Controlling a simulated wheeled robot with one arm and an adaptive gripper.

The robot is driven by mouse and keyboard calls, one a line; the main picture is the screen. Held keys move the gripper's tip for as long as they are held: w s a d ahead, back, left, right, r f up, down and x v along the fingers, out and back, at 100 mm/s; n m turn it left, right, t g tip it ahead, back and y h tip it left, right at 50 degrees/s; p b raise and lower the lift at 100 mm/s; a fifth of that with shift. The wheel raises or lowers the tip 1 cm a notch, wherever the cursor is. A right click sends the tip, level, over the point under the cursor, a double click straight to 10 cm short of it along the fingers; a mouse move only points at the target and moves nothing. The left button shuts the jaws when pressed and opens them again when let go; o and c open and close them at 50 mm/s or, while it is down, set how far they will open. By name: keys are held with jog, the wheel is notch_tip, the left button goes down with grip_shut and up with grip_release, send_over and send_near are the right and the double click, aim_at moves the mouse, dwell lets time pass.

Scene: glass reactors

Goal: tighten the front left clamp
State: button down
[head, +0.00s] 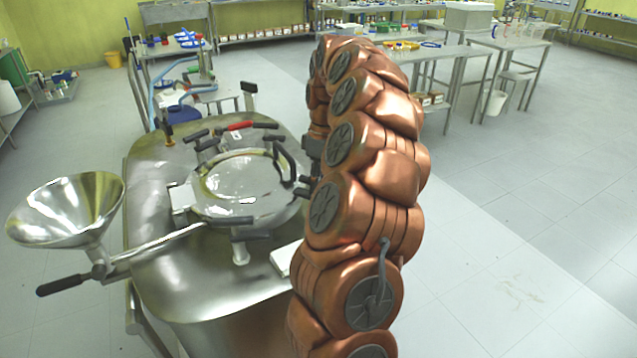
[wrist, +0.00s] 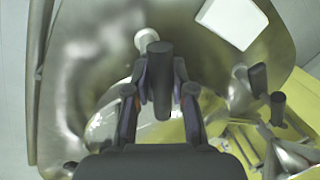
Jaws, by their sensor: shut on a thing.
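The steel reactor (head: 150,235) stands left of my arm in the head view, with a round pale lid (head: 240,178) ringed by dark-handled clamps. A dark clamp handle (head: 238,222) lies at the lid's near edge, and another handle (head: 303,191) shows at its right edge, close to my arm. In the wrist view my gripper (wrist: 160,68) is shut on an upright dark clamp handle (wrist: 161,92) between its two fingers. My arm hides most of the gripper in the head view. I cannot tell for certain which clamp on the ring is held.
A steel funnel (head: 75,205) with a dark-handled lever (head: 62,285) stands at the reactor's left. A white block (head: 284,258) lies on the near right of the reactor top; it also shows in the wrist view (wrist: 232,20). Open floor (head: 530,240) lies to the right.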

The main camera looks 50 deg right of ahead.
jog(key=shift+a, duration=0.15)
dwell(0.4)
jog(key=c, duration=1)
grip_release()
jog(key=shift+w+d+r, duration=0.1)
jog(key=shift+d+r, duration=0.15)
jog(key=shift+r, duration=0.85)
jog(key=shift+w+d+r, duration=0.1)
jog(key=shift+d+r, duration=0.1)
jog(key=shift+r, duration=0.85)
jog(key=shift+d+r, duration=0.25)
jog(key=shift+r, duration=1.25)
